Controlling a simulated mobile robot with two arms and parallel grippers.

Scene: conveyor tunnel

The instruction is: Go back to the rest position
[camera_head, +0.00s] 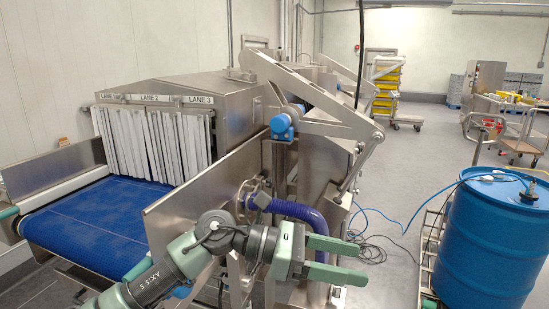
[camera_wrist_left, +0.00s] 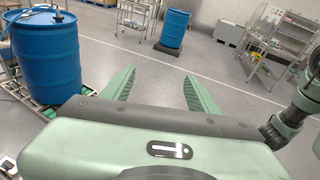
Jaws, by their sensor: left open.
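My left gripper (camera_head: 336,259) reaches in from the lower left in the head view, its green fingers pointing right. The fingers are apart with nothing between them. In the left wrist view the same gripper (camera_wrist_left: 157,84) shows two parted fingers over bare grey floor. My right gripper is not in the head view.
A blue conveyor belt (camera_head: 90,222) runs under white strip curtains (camera_head: 150,145) at left. A blue drum (camera_head: 487,240) stands at right, and a blue hose and dark cables (camera_head: 372,250) lie on the floor. Open floor (camera_head: 425,150) lies between tunnel and carts.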

